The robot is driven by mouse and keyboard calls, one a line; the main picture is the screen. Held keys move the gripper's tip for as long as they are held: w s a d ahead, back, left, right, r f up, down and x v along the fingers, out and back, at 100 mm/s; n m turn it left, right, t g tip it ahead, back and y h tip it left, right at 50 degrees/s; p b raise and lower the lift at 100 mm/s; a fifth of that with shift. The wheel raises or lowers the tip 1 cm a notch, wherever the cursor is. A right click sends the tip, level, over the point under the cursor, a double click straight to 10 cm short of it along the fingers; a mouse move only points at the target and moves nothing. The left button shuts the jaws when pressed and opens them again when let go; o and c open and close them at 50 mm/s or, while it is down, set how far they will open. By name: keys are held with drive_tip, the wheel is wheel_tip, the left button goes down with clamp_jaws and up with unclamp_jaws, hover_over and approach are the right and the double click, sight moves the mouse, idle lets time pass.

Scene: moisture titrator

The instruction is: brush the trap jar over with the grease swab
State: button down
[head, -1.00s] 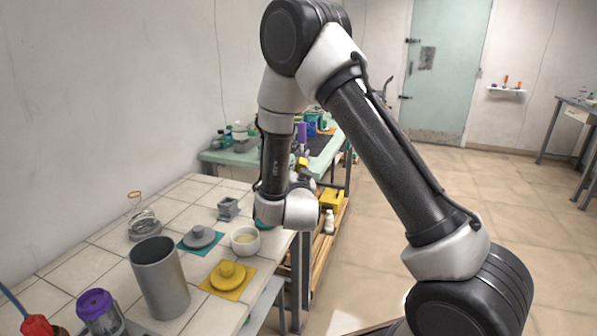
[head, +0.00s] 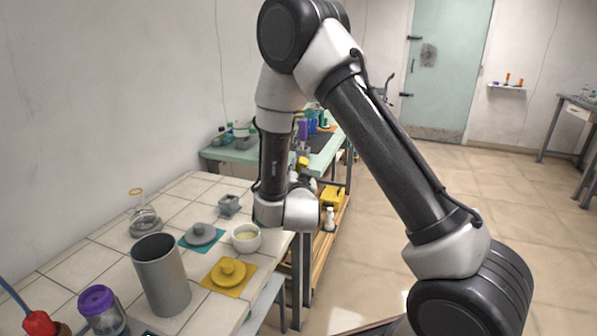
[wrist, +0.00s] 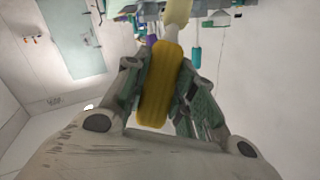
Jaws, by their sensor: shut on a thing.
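My gripper (wrist: 165,100) is shut on the yellow handle (wrist: 160,88) of the grease swab in the wrist view. The swab's pale end (wrist: 177,14) points away from the jaws, toward the top edge. In the head view my arm hides most of the gripper; a small yellow part (head: 302,162) shows beside the wrist, seemingly the swab handle. A clear jar with a purple lid (head: 97,299) stands upright at the front left of the tiled bench, well apart from the gripper. I cannot tell for sure which vessel is the trap jar.
The tiled bench (head: 60,262) holds a grey cylinder (head: 162,280), a glass flask (head: 144,222), a white bowl (head: 246,238), a grey lidded piece (head: 200,235) and a yellow one (head: 228,272). A green bench (head: 235,154) with bottles stands behind. The floor at right is clear.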

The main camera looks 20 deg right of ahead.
drive_tip(key=shift+f, duration=0.1)
idle(0.4)
drive_tip(key=shift+s+a, duration=0.25)
drive_tip(key=shift+s, duration=0.3)
drive_tip(key=shift+f, duration=0.3)
idle(0.6)
drive_tip(key=shift+w+a+r, duration=0.1)
drive_tip(key=shift+w+a, duration=0.05)
drive_tip(key=shift+a, duration=0.2)
drive_tip(key=shift+w+a+r, duration=0.1)
drive_tip(key=shift+r, duration=0.1)
idle(0.4)
